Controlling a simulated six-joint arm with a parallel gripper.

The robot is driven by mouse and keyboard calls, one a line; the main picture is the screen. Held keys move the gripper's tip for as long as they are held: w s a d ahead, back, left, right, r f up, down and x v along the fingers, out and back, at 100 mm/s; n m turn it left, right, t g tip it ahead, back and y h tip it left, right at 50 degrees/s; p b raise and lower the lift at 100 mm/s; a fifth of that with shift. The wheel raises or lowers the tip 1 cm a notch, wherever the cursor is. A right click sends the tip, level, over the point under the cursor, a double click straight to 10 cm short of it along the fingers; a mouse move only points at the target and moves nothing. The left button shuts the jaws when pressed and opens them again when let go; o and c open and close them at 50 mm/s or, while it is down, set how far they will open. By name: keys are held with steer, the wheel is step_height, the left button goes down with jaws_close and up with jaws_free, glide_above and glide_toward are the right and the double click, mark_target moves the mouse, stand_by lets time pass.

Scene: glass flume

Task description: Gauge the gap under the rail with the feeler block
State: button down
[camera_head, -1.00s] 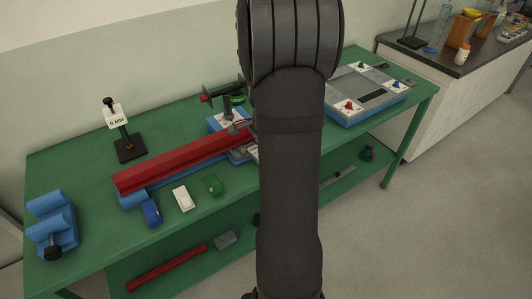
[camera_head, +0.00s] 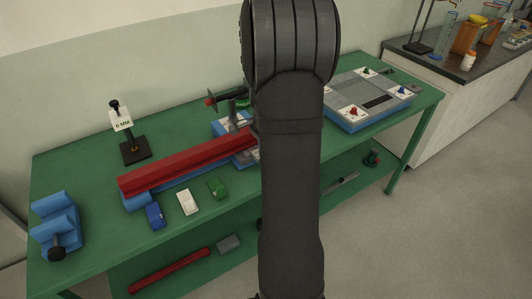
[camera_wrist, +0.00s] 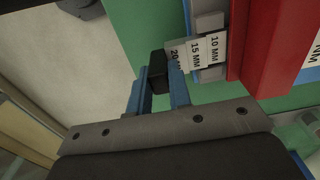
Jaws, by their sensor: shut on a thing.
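In the wrist view my gripper (camera_wrist: 158,92) has its two blue fingers closed on the black end (camera_wrist: 157,68) of the feeler block. White step labels (camera_wrist: 196,52) on the block read 10 MM, 15 MM and 20, the last partly covered. The labelled steps lie close beside the red rail (camera_wrist: 264,50); I cannot tell whether any step is under it. In the head view the red rail (camera_head: 185,160) lies lengthwise along a blue base (camera_head: 137,202) on the green bench. My arm hides the gripper, the feeler block and the rail's right end there.
Blue (camera_head: 155,215), white (camera_head: 187,202) and green (camera_head: 217,188) blocks lie in front of the rail. A black stand with an MM card (camera_head: 122,123) stands behind it. A blue V-shaped holder (camera_head: 55,225) is at left. A grey tray (camera_head: 350,97) is at right.

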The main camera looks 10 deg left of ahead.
steer(key=shift+w+a, duration=0.9)
steer(key=shift+w, duration=0.05)
stand_by(0.6)
steer(key=s+d, duration=0.6)
steer(key=shift+s+d, duration=0.2)
stand_by(1.6)
step_height(320, 180, up, 6)
stand_by(1.2)
